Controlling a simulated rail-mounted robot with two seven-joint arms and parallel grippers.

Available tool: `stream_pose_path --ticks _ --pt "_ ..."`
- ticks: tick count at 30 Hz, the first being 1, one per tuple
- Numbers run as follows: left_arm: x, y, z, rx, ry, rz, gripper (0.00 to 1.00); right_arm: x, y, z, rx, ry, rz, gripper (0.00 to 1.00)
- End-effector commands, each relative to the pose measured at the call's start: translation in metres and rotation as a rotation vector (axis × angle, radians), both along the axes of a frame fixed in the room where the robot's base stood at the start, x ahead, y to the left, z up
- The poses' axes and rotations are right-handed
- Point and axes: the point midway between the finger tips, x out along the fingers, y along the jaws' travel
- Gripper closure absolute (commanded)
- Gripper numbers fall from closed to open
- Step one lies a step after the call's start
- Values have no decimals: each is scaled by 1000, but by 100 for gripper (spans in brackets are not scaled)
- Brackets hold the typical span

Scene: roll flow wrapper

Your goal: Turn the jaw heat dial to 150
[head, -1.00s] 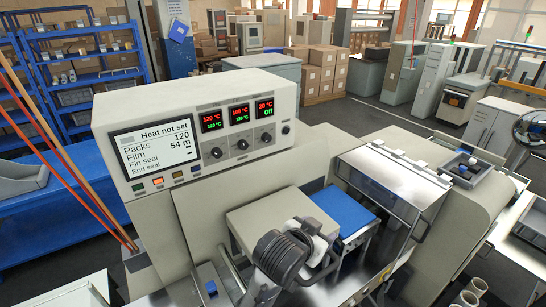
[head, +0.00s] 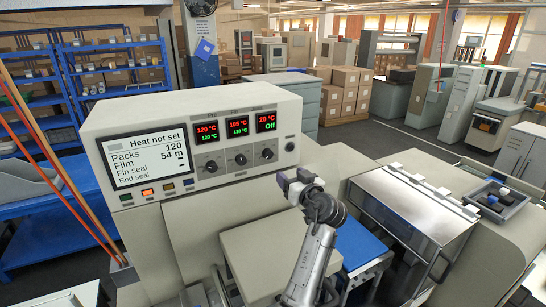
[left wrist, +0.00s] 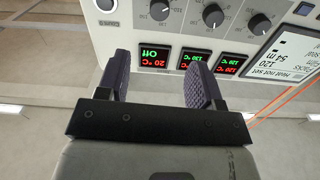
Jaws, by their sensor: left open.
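The control panel (head: 205,135) of the wrapper carries three black dials under three small displays. The right dial (head: 267,154) sits under the display (head: 266,122) reading 20 °C in red and Off in green; the dial labels are too small to read in the head view. In the left wrist view the panel appears upside down, with this dial (left wrist: 160,10) at the top left. My left gripper (head: 292,181) is open and empty, in front of and below the right dial, apart from it. Its two fingers (left wrist: 157,75) show spread in the wrist view. My right gripper is not in view.
A screen (head: 146,158) reads "Heat not set". A clear-lidded housing (head: 410,215) stands to the right.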

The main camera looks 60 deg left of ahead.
Motion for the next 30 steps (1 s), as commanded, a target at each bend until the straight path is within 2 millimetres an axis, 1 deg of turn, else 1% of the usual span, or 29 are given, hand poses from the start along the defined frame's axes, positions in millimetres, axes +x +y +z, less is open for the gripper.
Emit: stream_pose_path --ticks 4,8,21,27,30 --pt "1 4 1 -3 -59 -3 40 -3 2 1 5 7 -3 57" --pt "2 18 3 -3 -66 -3 40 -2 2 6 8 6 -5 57" --pt "11 97 3 -5 -63 -4 40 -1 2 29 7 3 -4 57" --pt "14 122 2 -6 -64 -4 40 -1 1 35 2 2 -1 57" --pt "15 129 1 -6 -64 -5 40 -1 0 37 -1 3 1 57"
